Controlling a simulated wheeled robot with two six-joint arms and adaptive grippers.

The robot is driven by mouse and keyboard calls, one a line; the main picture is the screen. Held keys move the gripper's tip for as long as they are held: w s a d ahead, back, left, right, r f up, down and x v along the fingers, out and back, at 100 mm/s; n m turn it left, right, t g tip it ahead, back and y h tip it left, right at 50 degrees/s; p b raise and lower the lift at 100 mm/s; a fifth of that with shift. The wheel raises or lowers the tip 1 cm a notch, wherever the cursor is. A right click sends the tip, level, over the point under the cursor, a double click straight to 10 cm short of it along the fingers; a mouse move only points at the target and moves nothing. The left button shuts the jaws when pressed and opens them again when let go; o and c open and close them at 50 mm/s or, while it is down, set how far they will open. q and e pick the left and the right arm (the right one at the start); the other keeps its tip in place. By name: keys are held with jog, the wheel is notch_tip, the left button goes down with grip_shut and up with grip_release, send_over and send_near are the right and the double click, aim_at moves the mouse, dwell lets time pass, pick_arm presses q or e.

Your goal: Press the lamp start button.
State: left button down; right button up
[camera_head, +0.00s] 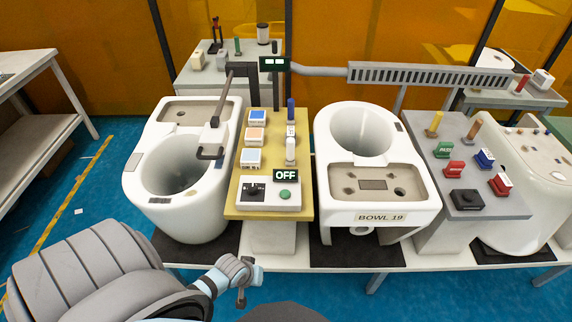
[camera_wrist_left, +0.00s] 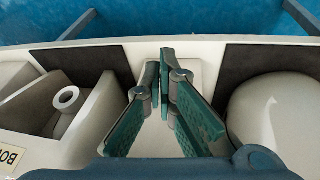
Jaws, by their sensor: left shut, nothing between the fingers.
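The white control box (camera_head: 269,196) sits at the front of the yellow board (camera_head: 233,205). It has a green round button (camera_head: 285,194) on its right, a black switch (camera_head: 254,190) on its left and a dark OFF sign (camera_head: 286,176) behind the button. My left gripper (camera_head: 241,297) is in front of the bench, nearer to me than the box and apart from it. In the left wrist view its green fingers (camera_wrist_left: 163,68) are together and empty. The button is not visible in that view. My right gripper is not in view.
A white bowl (camera_head: 193,215) stands left of the board and a bowl labelled BOWL 19 (camera_head: 327,210) stands right of it. A dark arm holding a tool (camera_head: 210,152) hangs over the left bowl. Bottles (camera_head: 291,150) and coloured blocks (camera_head: 257,117) stand behind the box.

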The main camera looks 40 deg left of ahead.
pick_arm(q)
jog(key=w+a+r+n+t+h+p, duration=0.15)
jog(key=w+r+n, duration=0.55)
jog(key=w+r, duration=0.7)
notch_tip(320, 180, up, 15)
jog(key=n+t+h, duration=0.2)
jog(key=n+t, duration=0.1)
jog(key=n, duration=0.7)
send_over(286, 194)
jog(key=shift+d+r+y, duration=0.1)
jog(key=shift+y, duration=0.15)
notch_tip(286, 194, down, 7)
jog(key=b, duration=0.9)
jog(key=shift+f, duration=1)
